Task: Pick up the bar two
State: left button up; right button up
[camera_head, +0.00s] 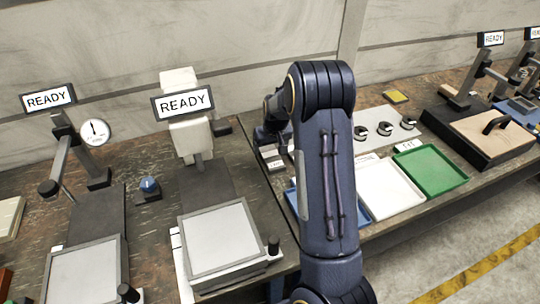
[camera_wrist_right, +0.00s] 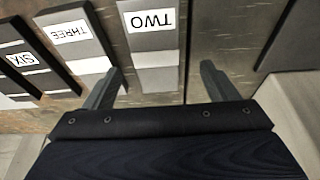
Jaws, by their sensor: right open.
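The bar two (camera_wrist_right: 152,70) is a grey bar with a white label reading TWO, upside down in the right wrist view. It lies at the top centre, between the fingertips of my right gripper (camera_wrist_right: 162,68). The gripper is open and holds nothing; I cannot tell how high it is above the bar. In the head view my right arm reaches over the bench and hides most of the bars; the dark right gripper (camera_head: 270,134) shows only partly behind it. My left gripper is not in view.
The bar labelled THREE (camera_wrist_right: 75,40) and the bar labelled SIX (camera_wrist_right: 22,58) lie left of bar two in the wrist view. In the head view, a white tray (camera_head: 388,190) and a green tray (camera_head: 430,172) are right of my arm. READY screens stand behind.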

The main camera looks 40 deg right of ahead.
aim_at(270, 153)
jog(key=x, duration=0.4)
jog(key=shift+d+f+p, duration=0.15)
jog(key=shift+d+p, duration=0.1)
jog(key=shift+p, duration=0.15)
jog(key=shift+c, duration=0.3)
grip_shut()
jog(key=shift+w, duration=0.1)
